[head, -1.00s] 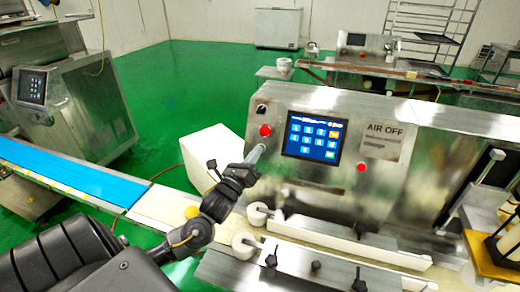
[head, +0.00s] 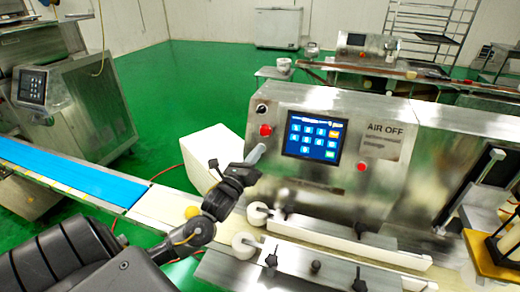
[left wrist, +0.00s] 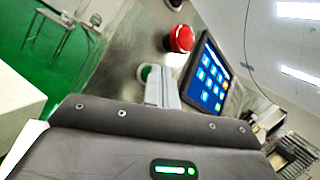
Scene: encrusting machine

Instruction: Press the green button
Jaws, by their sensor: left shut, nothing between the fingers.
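The green button (left wrist: 145,73) shows in the left wrist view as a small green rim on the machine's steel front, partly hidden behind my fingers. In the head view it is hidden by my gripper. My left gripper (head: 257,153) is shut and empty, its tips at the panel just below the red button (head: 265,130). In the left wrist view the shut fingers (left wrist: 163,84) overlap the green button's edge; I cannot tell whether they touch it. The red button (left wrist: 181,38) stands clear of the fingers there. My right gripper is not in view.
A lit touchscreen (head: 314,137) sits right of the buttons, with a black knob (head: 261,109) above the red one. A small red light (head: 361,167) is further right. A conveyor with a blue belt (head: 65,172) runs at the left. A white box (head: 210,157) stands behind my gripper.

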